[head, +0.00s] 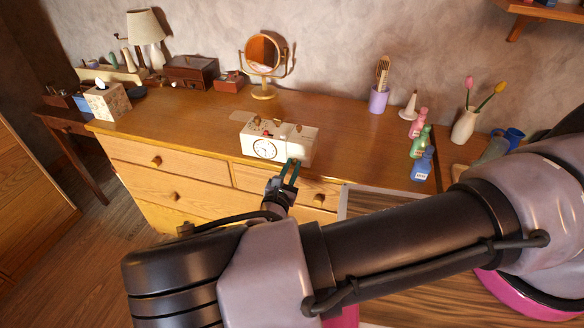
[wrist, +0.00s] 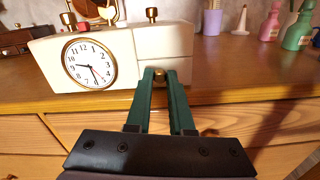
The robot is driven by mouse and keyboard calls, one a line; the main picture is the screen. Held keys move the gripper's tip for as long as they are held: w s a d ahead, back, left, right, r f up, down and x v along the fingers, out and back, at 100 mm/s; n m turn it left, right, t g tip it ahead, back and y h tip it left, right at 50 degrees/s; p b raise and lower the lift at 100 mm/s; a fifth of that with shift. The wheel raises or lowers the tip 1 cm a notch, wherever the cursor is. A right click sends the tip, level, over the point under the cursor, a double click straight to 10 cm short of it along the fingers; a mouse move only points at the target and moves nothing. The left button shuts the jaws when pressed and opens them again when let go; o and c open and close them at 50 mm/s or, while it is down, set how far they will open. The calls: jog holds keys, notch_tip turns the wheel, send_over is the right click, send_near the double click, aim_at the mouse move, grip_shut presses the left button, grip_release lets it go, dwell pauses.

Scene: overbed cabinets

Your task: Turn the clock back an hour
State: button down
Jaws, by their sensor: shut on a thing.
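The clock (head: 298,146) is a white box with a round white dial, standing on the dresser near its front edge. In the wrist view the clock (wrist: 120,62) shows the dial (wrist: 90,63) on its left half, with one hand toward the 9 and dark and red hands toward the lower right. Brass knobs (wrist: 152,14) and a red button (wrist: 83,27) are on top. My gripper (head: 292,164) is at the clock's front right. In the wrist view its green fingers (wrist: 158,76) are shut on a small brass knob (wrist: 158,75) low on the front, mostly hidden between the fingertips.
The wooden dresser top (head: 190,125) is clear left of the clock. A round mirror (head: 263,55) stands behind. A purple cup with a brush (head: 379,97), several colored bottles (head: 421,141) and a tulip vase (head: 465,125) stand at right. A tissue box (head: 107,102) is far left.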

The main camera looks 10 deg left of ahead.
jog(key=n, duration=0.9)
jog(key=shift+n, duration=0.3)
jog(key=n, duration=0.5)
jog(key=shift+a, duration=0.1)
jog(key=n, duration=0.5)
jog(key=shift+f, duration=0.1)
dwell(0.4)
jog(key=c, duration=0.8)
grip_release()
jog(key=shift+s, duration=0.1)
